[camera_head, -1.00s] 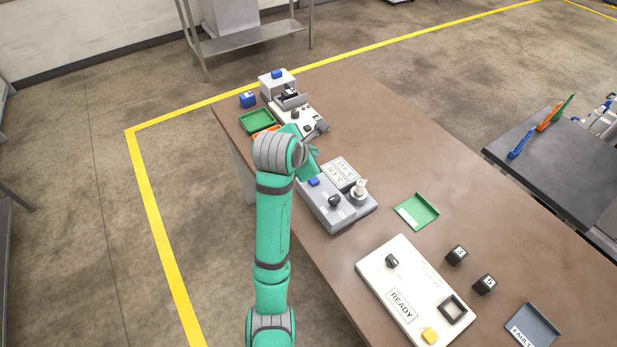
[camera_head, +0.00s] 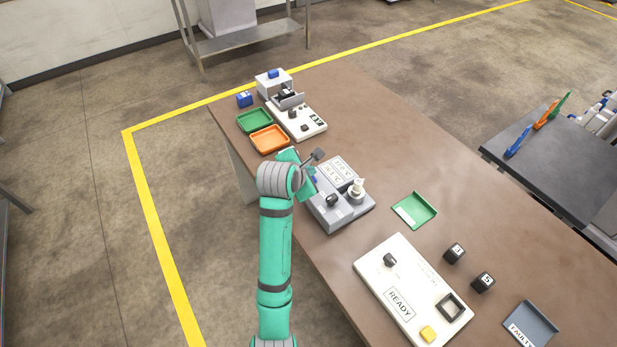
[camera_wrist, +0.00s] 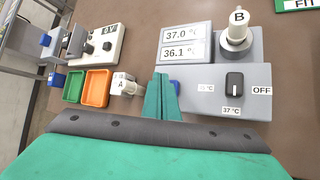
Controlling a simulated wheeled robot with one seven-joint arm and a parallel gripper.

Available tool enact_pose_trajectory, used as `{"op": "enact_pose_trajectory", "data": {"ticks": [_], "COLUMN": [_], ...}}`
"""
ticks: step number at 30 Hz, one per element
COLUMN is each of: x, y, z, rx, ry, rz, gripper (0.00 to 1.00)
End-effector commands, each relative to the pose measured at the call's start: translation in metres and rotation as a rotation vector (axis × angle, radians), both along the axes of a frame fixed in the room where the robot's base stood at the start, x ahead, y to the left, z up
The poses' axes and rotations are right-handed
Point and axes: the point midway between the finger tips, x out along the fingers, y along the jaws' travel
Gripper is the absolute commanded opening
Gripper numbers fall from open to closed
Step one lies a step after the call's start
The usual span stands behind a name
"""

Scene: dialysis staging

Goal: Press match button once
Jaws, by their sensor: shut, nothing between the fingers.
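The grey temperature unit (camera_wrist: 225,104) has two displays (camera_wrist: 186,44) reading 37.0 °C and 36.1 °C, a black knob (camera_wrist: 234,84) and a white connector marked B (camera_wrist: 236,32). A blue button (camera_wrist: 175,87) on its left side is partly hidden behind my fingers; I cannot read a match label on it. My gripper (camera_wrist: 161,82) is shut and empty, its teal fingers just left of and partly over the blue button. I cannot tell whether they touch it. In the head view the unit (camera_head: 342,212) is right of my gripper.
A white connector marked A (camera_wrist: 122,86) is left of my fingers. Orange (camera_head: 269,139) and green (camera_head: 254,120) trays and a white device (camera_head: 312,122) lie beyond. A READY panel (camera_head: 372,280), a green holder (camera_head: 414,210) and black numbered cubes (camera_head: 484,282) are nearer.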

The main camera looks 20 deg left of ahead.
Motion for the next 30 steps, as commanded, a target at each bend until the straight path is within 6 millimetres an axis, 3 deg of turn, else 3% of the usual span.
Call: {"op": "enact_pose_trajectory", "data": {"ticks": [30], "x": [-0.0009], "y": [0.0032], "z": [0.0005], "rx": [0.000], "ry": [-0.001], "rz": [0.005], "gripper": [0.00]}}
